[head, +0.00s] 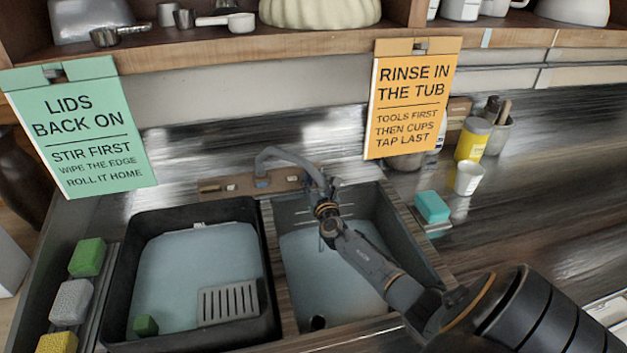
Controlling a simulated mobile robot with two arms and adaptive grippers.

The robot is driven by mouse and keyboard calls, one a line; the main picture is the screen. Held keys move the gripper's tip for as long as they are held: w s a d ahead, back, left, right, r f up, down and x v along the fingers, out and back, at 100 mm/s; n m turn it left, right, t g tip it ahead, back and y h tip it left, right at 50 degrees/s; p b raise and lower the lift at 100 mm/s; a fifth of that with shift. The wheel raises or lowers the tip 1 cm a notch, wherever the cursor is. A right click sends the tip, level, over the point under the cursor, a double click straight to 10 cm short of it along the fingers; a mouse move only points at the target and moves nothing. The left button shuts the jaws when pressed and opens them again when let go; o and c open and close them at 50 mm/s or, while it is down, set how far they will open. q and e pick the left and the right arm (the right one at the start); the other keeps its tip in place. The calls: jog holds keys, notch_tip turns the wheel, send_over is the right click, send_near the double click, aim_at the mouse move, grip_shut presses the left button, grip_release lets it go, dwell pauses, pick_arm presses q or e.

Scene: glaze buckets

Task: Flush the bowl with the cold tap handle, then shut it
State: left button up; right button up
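The grey tap (285,154) arches over a wooden ledge behind the two basins, its spout toward the right basin. A small blue part (262,183) shows at its base; I cannot tell whether it is the cold handle. The right basin (378,212) holds pale blue water and has a dark round spot near its front. My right gripper (326,187) is over the back of this basin, close to the spout end. Its fingers overlap the tap, so their opening and any contact are unclear. Running water cannot be made out. My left gripper is not in view.
A black tub (122,262) at left holds water, a grey slotted rack (228,302) and a green block (145,325). Several sponges line its left side. A teal sponge (432,206), white cup (468,178) and yellow container (472,139) stand right. A shelf with signs overhangs.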

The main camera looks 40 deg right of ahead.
jog(key=shift+w+d, duration=0.15)
jog(key=shift+c, duration=0.2)
grip_shut()
jog(key=shift+m, duration=0.3)
jog(key=shift+w+a+m+g+h+p, duration=0.1)
jog(key=shift+a+m+g+h+p, duration=0.1)
jog(key=shift+m+g+h, duration=0.25)
jog(key=shift+w+a+m+g+h+p, duration=0.15)
jog(key=shift+m+g+h, duration=0.1)
jog(key=shift+m+h, duration=0.4)
jog(key=m+g+h, duration=0.1)
jog(key=m+g, duration=0.1)
jog(key=m, duration=0.1)
jog(key=shift+m+h, duration=0.3)
jog(key=shift+h, duration=0.1)
jog(key=m+g, duration=0.1)
jog(key=m+g+h+b, duration=0.1)
jog(key=m+g, duration=0.1)
jog(key=m+g+h+b, duration=0.1)
jog(key=m, duration=0.1)
jog(key=shift+w+a+r+g, duration=0.15)
jog(key=shift+w+g, duration=0.1)
jog(key=shift+g, duration=0.15)
jog(key=shift+m, duration=0.4)
